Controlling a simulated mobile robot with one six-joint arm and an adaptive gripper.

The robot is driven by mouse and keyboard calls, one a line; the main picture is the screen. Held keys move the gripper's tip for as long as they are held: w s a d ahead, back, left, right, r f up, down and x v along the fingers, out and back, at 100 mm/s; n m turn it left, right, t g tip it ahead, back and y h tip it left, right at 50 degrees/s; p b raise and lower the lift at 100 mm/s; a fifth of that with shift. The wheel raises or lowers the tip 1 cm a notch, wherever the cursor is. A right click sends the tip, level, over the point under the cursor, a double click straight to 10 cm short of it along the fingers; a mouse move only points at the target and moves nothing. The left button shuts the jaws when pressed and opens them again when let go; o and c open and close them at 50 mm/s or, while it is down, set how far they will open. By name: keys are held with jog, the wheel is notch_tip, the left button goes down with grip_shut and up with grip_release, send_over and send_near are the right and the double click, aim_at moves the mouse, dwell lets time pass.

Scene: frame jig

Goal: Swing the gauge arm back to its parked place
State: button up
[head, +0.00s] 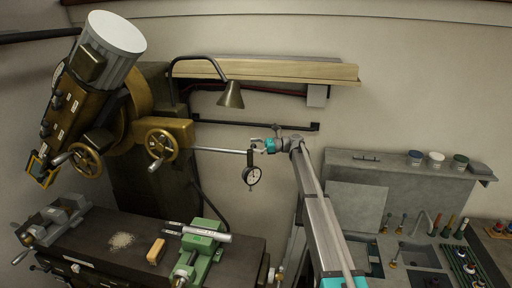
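The gauge arm (220,150) is a thin pale rod that reaches out to the right from the brown milling machine head, roughly level. A round white dial gauge (252,176) hangs from its outer end. My gripper (257,147), with teal parts, is at the outer end of the rod, just above the dial gauge. Its fingers point left toward the rod. The fingers are too small to tell whether they are closed on the rod or only beside it.
The milling machine (150,125) with handwheels stands at left. Its table (110,240) carries a green vise (200,250), a small yellowish block (156,251) and a pile of shavings (121,240). A lamp (231,95) hangs above the rod. A grey bench (400,180) with tools and jars is at right.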

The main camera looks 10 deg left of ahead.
jog(key=shift+w+d+f, duration=0.1)
dwell(0.4)
jog(key=v, duration=1.2)
dwell(0.3)
jog(key=s+d+f+n+t+h+b, duration=0.1)
jog(key=s+d+f+n+h+b, duration=0.25)
jog(key=s+f, duration=0.9)
jog(key=s+d+f+n+t+h+b, duration=0.15)
jog(key=s+f+h+b, duration=0.45)
jog(key=s+f, duration=0.65)
jog(key=s+d+f+n+h+b, duration=0.2)
jog(key=s+d+f+b, duration=0.1)
jog(key=s, duration=0.5)
jog(key=s+d+f+n+t+h+b, duration=0.1)
jog(key=s+d+f+n+h+b, duration=0.2)
jog(key=s+d+f, duration=0.2)
jog(key=s+d+f+n+h+b, duration=0.3)
jog(key=s+d+f+b, duration=0.1)
jog(key=s, duration=0.7)
jog(key=shift+s+f, duration=0.35)
jog(key=shift+f, duration=0.15)
